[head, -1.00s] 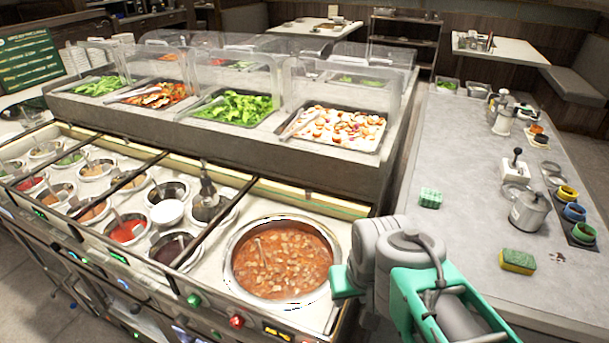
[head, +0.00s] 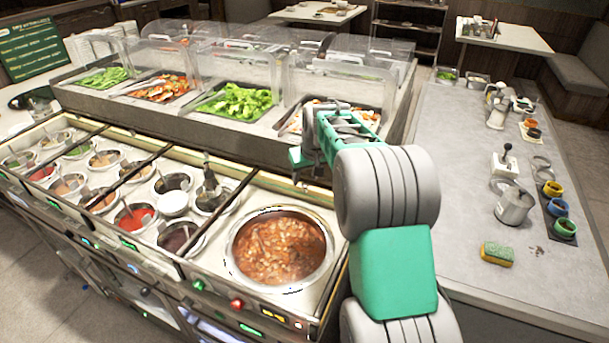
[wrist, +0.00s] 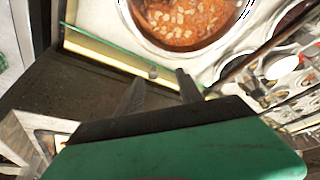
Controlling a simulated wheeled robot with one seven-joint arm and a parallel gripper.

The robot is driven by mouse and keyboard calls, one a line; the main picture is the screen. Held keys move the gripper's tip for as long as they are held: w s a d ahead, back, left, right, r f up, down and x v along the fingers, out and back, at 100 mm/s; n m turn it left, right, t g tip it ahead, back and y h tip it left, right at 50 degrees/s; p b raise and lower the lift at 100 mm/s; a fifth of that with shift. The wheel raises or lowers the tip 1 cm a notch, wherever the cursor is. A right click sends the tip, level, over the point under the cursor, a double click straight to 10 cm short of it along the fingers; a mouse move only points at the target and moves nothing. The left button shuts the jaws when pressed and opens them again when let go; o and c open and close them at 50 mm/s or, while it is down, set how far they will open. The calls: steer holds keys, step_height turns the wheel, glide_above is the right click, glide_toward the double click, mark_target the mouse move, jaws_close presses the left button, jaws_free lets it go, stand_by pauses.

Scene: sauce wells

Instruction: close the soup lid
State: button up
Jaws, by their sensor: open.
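The soup well (head: 279,249) is at the right end of the counter. Its round pot is uncovered and shows red-brown soup with pale chunks. It also shows at the top of the wrist view (wrist: 185,22). A thin green-edged strip (wrist: 100,45) runs along the well's back edge; I cannot tell whether it is the soup lid. My gripper (head: 301,180) is above the back edge of the soup section.
Sauce pots (head: 134,214) fill the counter left of the soup. Behind stands a raised salad bar (head: 150,120) with clear guards. A grey side table (head: 470,215) on the right holds a sponge (head: 497,253), pots and coloured cups. My arm hides part of the aisle.

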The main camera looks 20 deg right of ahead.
mark_target(305, 185)
steer(key=w+f, duration=0.2)
steer(key=w+d+f+p, duration=0.1)
steer(key=w+f, duration=0.1)
steer(key=f, duration=0.1)
steer(key=w+d+f+p, duration=0.1)
steer(key=f, duration=0.2)
steer(key=shift+w+d+f, duration=0.1)
steer(key=shift+w+f, duration=0.15)
steer(key=shift+w, duration=0.15)
jaws_close()
stand_by(1.0)
